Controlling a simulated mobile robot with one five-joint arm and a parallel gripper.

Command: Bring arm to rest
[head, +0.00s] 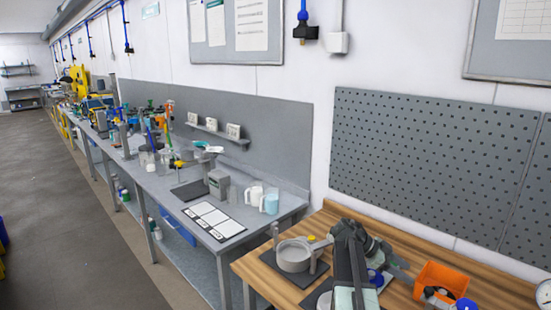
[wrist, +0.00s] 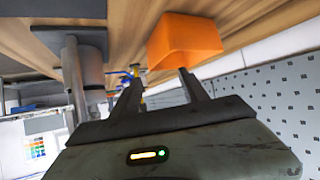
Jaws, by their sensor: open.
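My gripper (wrist: 160,84) shows in the wrist view with its two fingers apart and nothing between them. In the head view my gripper (head: 401,271) is at the end of my bent arm, above the wooden bench (head: 251,269). The fingers point to the right, toward an orange bin (head: 442,279). The wrist view is turned over, and the orange bin (wrist: 185,40) appears beyond the fingertips there. My arm hides part of the bench top.
A grey pot (head: 294,256) stands on a dark mat left of my arm. A dial (head: 544,293) is at the right edge. A perforated panel (head: 425,160) is behind the bench. A long grey bench with jugs (head: 270,203) runs away to the left, beside open floor.

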